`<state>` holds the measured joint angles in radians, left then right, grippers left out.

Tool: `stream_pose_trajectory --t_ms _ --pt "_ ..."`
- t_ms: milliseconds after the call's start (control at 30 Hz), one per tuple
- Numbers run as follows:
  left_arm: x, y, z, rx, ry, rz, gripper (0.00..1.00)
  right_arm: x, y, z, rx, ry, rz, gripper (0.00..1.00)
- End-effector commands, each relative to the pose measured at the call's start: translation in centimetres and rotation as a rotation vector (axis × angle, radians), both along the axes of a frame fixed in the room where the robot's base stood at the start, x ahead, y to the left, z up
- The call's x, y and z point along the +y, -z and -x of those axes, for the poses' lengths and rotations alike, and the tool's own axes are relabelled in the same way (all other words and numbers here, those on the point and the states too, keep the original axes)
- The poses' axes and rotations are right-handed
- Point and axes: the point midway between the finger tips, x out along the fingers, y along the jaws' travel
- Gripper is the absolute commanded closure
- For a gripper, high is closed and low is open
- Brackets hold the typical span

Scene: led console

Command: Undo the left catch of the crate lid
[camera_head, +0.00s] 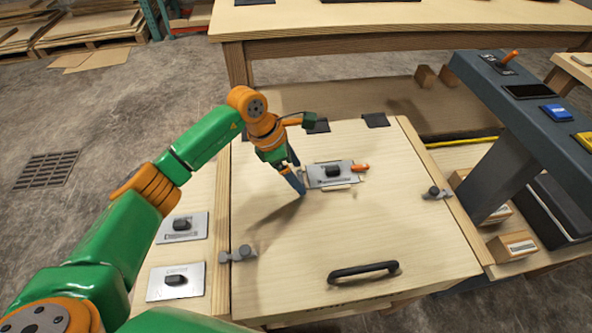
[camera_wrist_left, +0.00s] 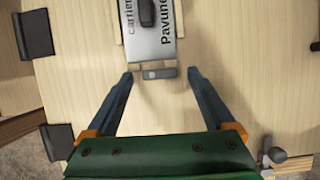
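The crate lid (camera_head: 290,270) is a pale wooden panel, lying closed, with a black handle (camera_head: 363,271) near its front edge. The left catch (camera_head: 240,254) is a small grey metal piece with a round knob at the lid's left edge. It also shows at the lower right of the left wrist view (camera_wrist_left: 271,154). A similar right catch (camera_head: 436,193) sits at the right edge. My left gripper (camera_head: 300,178) is open and empty above the lid, beyond the left catch and apart from it. My right gripper is not in view.
A carrier with a metal plate (camera_head: 322,180) and an orange tip lies on the lid, close to my left fingers. Two plates with black knobs (camera_head: 182,228) (camera_head: 176,281) lie left of the lid. A dark console (camera_head: 520,115) stands at right.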

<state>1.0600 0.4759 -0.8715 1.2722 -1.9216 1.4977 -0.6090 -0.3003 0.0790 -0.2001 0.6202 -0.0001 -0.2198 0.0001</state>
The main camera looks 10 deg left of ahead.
Motion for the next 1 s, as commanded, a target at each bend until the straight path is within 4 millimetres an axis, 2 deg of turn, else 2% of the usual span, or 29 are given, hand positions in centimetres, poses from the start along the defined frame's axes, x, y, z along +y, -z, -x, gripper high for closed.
stream_pose_trajectory --t_ms 133,300,400,533,867,933,1000 --pt "0.5 -1.2 0.1 -0.004 -0.001 -0.001 0.13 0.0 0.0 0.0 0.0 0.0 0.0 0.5" --pt "1.8 -4.6 0.6 -0.005 -0.001 0.0 0.13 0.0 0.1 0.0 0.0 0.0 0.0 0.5" --pt "2.3 -6.0 0.9 -0.002 -0.001 0.0 0.13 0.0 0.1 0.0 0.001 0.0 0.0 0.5" --pt "2.6 -6.6 1.0 -0.001 0.0 0.0 0.13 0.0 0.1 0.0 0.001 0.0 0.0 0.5" --pt "2.5 -6.6 1.0 0.0 0.0 0.0 0.13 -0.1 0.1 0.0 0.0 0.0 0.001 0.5" --pt "2.5 -7.1 1.0 0.0 0.0 0.0 0.13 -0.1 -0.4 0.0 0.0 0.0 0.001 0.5" --pt "2.5 -8.6 1.0 0.0 0.0 0.0 0.13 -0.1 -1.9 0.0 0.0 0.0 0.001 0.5"
